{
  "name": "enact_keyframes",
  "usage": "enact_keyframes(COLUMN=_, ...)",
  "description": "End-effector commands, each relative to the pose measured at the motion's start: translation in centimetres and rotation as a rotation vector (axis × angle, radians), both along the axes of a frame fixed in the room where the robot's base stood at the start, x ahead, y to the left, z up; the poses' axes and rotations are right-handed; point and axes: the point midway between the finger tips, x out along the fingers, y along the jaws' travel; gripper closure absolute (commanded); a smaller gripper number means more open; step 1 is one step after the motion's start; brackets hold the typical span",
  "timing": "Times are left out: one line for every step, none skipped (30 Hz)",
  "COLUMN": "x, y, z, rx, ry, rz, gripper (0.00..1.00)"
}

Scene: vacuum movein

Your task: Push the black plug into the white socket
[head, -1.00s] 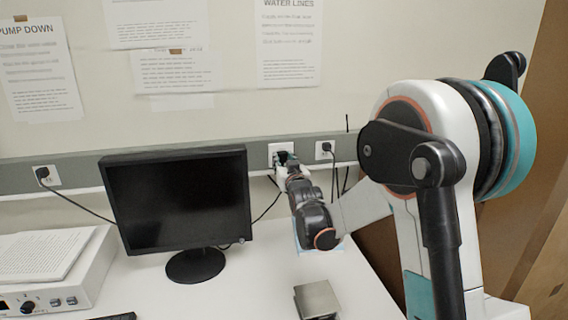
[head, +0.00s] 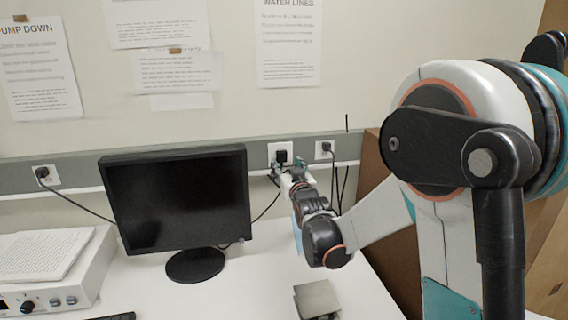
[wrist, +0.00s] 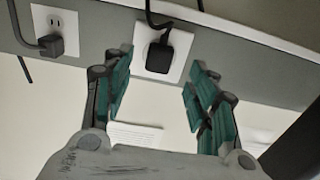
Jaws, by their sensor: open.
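The black plug (head: 281,157) sits against the face of the white socket (head: 273,148) on the wall strip, right of the monitor. In the wrist view, the plug (wrist: 160,54) covers the middle of the white socket plate (wrist: 179,67), with its cord running up out of the picture. No gap shows between plug and plate, but how deep its prongs sit is hidden. My gripper (head: 291,174) is open and empty just below and right of the plug. In the wrist view, its teal fingers (wrist: 160,75) stand apart on either side, clear of the plug.
A second socket with a black plug (head: 327,147) is close on the right; another plugged socket (head: 42,173) is far left. The monitor (head: 178,198) stands left of my arm. A grey metal block (head: 317,299) lies on the white desk (head: 255,292).

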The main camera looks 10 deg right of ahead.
Motion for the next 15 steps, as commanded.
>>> enact_keyframes(x=-1.2, y=0.0, z=0.0, rx=0.000, ry=0.000, rz=0.000, gripper=0.47)
enact_keyframes(x=-1.8, y=0.0, z=0.0, rx=0.000, ry=0.000, rz=0.000, gripper=0.47)
enact_keyframes(x=-2.5, y=0.0, z=0.0, rx=0.000, ry=0.000, rz=0.000, gripper=0.47)
enact_keyframes(x=-3.1, y=0.0, z=0.0, rx=0.000, ry=0.000, rz=0.000, gripper=0.47)
enact_keyframes(x=-3.6, y=0.0, z=0.0, rx=0.000, ry=0.000, rz=0.000, gripper=0.47)
enact_keyframes(x=-4.2, y=0.0, z=0.0, rx=0.000, ry=0.000, rz=0.000, gripper=0.47)
enact_keyframes(x=-4.6, y=0.0, z=0.0, rx=0.000, ry=0.000, rz=0.000, gripper=0.47)
enact_keyframes(x=-5.0, y=0.0, z=0.0, rx=0.000, ry=0.000, rz=0.000, gripper=0.47)
enact_keyframes(x=-5.5, y=0.0, z=0.0, rx=0.000, ry=0.000, rz=0.000, gripper=0.47)
enact_keyframes(x=-5.8, y=0.0, z=0.0, rx=0.000, ry=0.000, rz=0.000, gripper=0.47)
enact_keyframes(x=-6.0, y=0.0, z=0.0, rx=0.000, ry=0.000, rz=0.000, gripper=0.47)
enact_keyframes(x=-6.2, y=0.0, z=0.0, rx=0.000, ry=0.000, rz=0.000, gripper=0.47)
enact_keyframes(x=-6.3, y=0.0, z=0.0, rx=0.000, ry=0.000, rz=0.000, gripper=0.47)
enact_keyframes(x=-6.4, y=0.0, z=0.0, rx=0.000, ry=0.000, rz=0.000, gripper=0.47)
enact_keyframes(x=-6.5, y=0.0, z=0.0, rx=0.000, ry=0.000, rz=0.000, gripper=0.47)
